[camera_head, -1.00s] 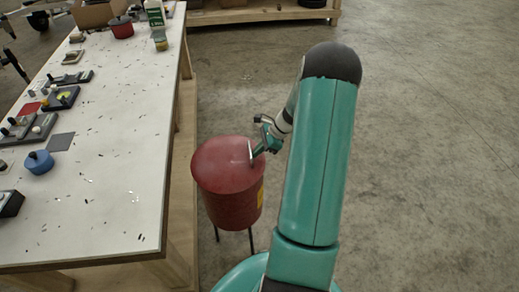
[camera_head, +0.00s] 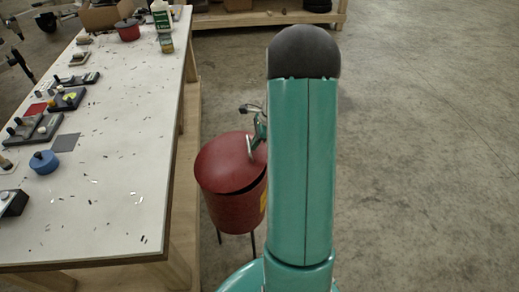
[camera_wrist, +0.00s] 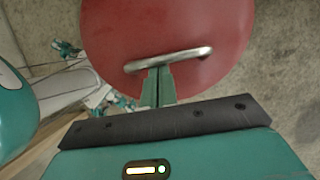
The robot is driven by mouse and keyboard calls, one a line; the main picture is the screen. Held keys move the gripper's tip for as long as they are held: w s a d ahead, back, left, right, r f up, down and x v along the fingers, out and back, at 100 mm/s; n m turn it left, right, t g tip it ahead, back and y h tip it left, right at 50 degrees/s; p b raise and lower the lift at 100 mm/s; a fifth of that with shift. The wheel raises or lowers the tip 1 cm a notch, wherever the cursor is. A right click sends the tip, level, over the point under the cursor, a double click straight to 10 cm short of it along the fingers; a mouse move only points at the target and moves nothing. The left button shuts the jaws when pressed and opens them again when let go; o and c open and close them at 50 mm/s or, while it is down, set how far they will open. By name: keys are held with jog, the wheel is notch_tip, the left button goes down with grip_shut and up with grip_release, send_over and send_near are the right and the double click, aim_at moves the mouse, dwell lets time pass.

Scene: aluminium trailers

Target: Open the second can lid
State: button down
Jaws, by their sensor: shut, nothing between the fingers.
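A red can (camera_head: 236,211) stands on thin dark legs beside the workbench. Its red lid (camera_head: 226,163) is tilted, with a dark gap under its right front edge. In the wrist view the lid (camera_wrist: 180,25) fills the upper middle, with a curved metal handle (camera_wrist: 190,56) across it. My gripper (camera_wrist: 158,72) is shut, its fingertips together at the handle's lower left part, touching or nearly touching it. In the head view my gripper (camera_head: 256,140) is at the lid's right side, partly hidden by my arm. The can's right side is hidden too.
Open concrete floor lies to the right.

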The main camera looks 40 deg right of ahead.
jog(key=w+a+r+g+h, duration=0.3)
jog(key=w+a+r+h, duration=0.2)
jog(key=a, duration=0.5)
jog(key=w+a+r+g+h, duration=0.4)
jog(key=w+a+r+h, duration=0.1)
jog(key=w+a+r, duration=0.4)
jog(key=shift+a+r+h, duration=0.3)
jog(key=shift+a, duration=0.3)
